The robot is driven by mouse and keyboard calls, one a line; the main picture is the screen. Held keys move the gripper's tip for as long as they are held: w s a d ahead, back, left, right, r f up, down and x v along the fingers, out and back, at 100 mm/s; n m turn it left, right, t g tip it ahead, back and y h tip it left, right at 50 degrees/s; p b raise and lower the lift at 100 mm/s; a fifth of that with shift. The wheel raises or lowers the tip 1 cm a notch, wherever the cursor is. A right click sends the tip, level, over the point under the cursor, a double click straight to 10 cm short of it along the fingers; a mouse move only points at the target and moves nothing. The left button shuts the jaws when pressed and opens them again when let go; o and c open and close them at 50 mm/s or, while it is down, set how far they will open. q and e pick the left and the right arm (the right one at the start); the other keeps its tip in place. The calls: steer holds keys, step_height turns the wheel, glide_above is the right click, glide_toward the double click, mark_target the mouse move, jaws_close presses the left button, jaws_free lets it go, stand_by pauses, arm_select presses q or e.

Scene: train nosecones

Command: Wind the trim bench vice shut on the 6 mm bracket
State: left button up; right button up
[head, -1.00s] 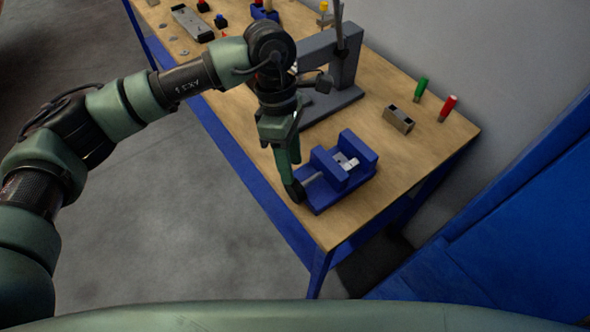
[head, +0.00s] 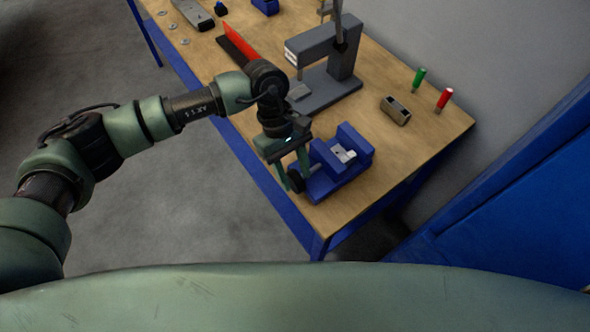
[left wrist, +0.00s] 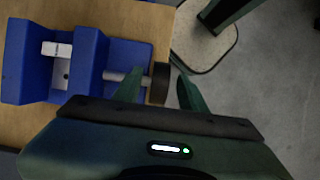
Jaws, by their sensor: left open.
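The blue bench vice (head: 338,170) sits near the front corner of the wooden bench; it also shows in the left wrist view (left wrist: 88,62). A small pale grey bracket (head: 343,153) stands between its jaws and also shows in the left wrist view (left wrist: 57,50). A grey screw (left wrist: 125,77) runs from the vice to a dark round knob (left wrist: 160,84). My left gripper (head: 292,182) is open and points down at the knob. In the left wrist view the knob lies between the two fingers, apart from the right one. My right gripper is not in view.
A grey press (head: 335,65) stands behind the vice. A grey block with openings (head: 395,110), a green-handled pin (head: 419,77) and a red-handled pin (head: 443,98) are at the back right. A blue cabinet (head: 510,185) stands right of the bench.

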arm_select(q)
steer(key=shift+s+f, duration=0.1)
steer(key=shift+f, duration=0.25)
jaws_close()
steer(key=t+y+b, duration=0.1)
steer(key=b, duration=0.3)
steer(key=t+y+b, duration=0.1)
steer(key=t+b, duration=0.1)
steer(key=b, duration=0.1)
steer(key=s+d+f+t+y+b, duration=0.1)
steer(key=t+b, duration=0.1)
steer(key=b, duration=0.2)
steer(key=shift+y+b, duration=0.35)
steer(key=shift+y, duration=0.05)
steer(key=shift+s+r+t+b, duration=0.1)
steer(key=shift+r+t+b, duration=0.1)
steer(key=shift+t+b, duration=0.35)
steer(key=shift+y, duration=0.3)
